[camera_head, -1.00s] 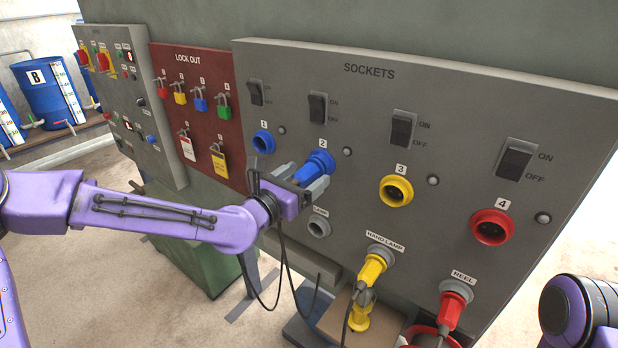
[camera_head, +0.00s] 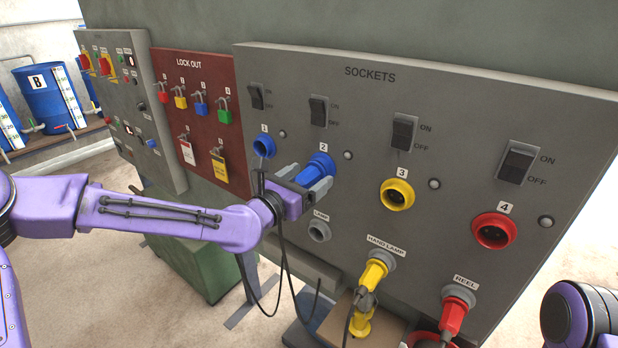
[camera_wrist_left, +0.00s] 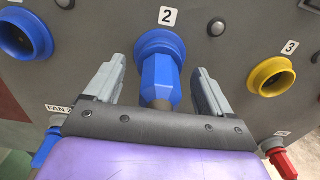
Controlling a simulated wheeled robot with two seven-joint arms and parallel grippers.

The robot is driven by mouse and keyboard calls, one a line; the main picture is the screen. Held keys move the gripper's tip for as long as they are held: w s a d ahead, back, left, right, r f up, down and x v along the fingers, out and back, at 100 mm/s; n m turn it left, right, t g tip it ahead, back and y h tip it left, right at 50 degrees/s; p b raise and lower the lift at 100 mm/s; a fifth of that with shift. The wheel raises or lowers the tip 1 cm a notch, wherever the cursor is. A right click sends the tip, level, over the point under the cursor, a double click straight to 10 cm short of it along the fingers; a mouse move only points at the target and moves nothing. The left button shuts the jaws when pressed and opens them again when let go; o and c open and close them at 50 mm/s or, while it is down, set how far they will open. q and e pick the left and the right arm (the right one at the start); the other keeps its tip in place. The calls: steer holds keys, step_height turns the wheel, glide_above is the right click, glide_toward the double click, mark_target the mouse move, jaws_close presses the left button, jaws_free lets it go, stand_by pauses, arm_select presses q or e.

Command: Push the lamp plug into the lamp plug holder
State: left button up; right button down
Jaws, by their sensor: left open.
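A blue plug (camera_head: 316,169) sits in blue socket 2 on the grey sockets panel. It also shows in the left wrist view (camera_wrist_left: 158,75). My left gripper (camera_head: 304,180) is open, with one grey finger on each side of this plug; in the left wrist view (camera_wrist_left: 160,68) gaps show between the fingers and the plug. The plug's back end is hidden by my gripper. My right gripper is out of view.
Yellow socket 3 (camera_head: 397,195), red socket 4 (camera_head: 493,231) and blue socket 1 (camera_head: 264,146) are empty. A yellow plug (camera_head: 374,273) and a red plug (camera_head: 453,315) sit in lower holders. Black cables hang below my left gripper. Padlocks hang on the red board (camera_head: 196,60).

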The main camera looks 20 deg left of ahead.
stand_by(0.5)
arm_select(q)
jaws_close()
steer(key=shift+s+a, duration=0.1)
steer(key=shift+s, duration=0.1)
steer(key=shift+v, duration=0.85)
steer(key=shift+p+v, duration=0.5)
steer(key=shift+v, duration=1.4)
